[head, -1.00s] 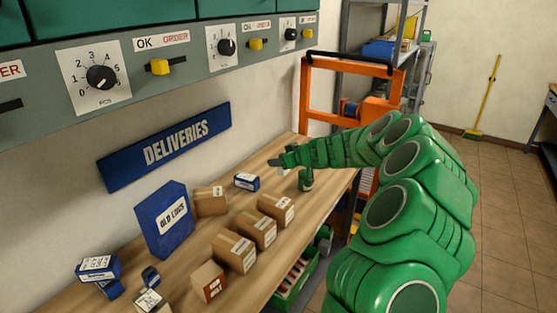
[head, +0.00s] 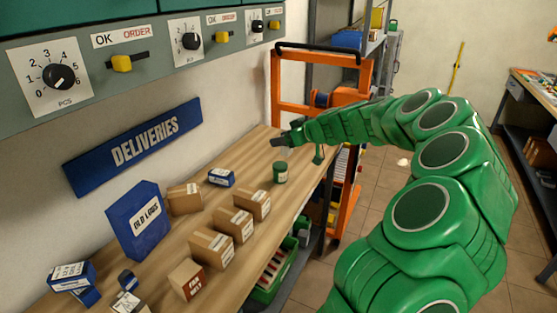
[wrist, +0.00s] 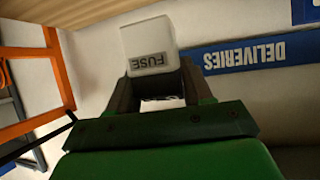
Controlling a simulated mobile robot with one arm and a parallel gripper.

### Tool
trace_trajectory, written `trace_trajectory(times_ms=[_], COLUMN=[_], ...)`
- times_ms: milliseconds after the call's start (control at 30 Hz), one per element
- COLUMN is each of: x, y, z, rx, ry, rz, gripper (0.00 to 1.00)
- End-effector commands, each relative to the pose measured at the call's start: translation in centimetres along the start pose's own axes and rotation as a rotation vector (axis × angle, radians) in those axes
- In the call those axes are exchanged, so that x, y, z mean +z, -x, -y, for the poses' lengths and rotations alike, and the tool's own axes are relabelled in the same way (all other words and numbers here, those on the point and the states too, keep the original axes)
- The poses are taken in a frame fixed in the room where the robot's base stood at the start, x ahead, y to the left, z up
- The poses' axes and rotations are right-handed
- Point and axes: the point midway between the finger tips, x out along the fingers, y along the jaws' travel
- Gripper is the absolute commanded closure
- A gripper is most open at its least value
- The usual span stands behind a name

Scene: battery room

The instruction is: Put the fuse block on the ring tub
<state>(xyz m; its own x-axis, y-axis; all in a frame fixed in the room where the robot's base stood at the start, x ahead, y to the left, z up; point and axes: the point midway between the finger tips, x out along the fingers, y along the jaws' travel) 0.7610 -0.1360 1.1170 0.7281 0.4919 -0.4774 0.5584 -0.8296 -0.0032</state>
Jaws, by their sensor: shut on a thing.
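In the wrist view, the fuse block (wrist: 149,45), a pale block with a grey label reading FUSE, sits between the dark fingers of my gripper (wrist: 152,85).
The bench (head: 193,244) holds several cardboard boxes, a blue OLD LOGS box (head: 139,221) and a small blue-and-white box (head: 221,177). A DELIVERIES sign (head: 137,147) hangs on the wall behind. An orange trolley (head: 330,98) stands beyond the far end. Bare wood surrounds the green tub.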

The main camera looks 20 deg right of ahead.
Motion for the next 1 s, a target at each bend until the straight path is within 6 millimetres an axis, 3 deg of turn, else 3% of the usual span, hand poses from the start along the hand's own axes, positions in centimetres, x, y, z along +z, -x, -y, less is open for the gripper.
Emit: trace_trajectory(times_ms=[667, 1000], x=[0.4, 1.5], y=[-6.1, -9.0], z=[-4.9, -6.8], rx=[0.0, -0.001], ry=[0.0, 0.001], rz=[0.001, 0.002], gripper=[0.83, 0.83])
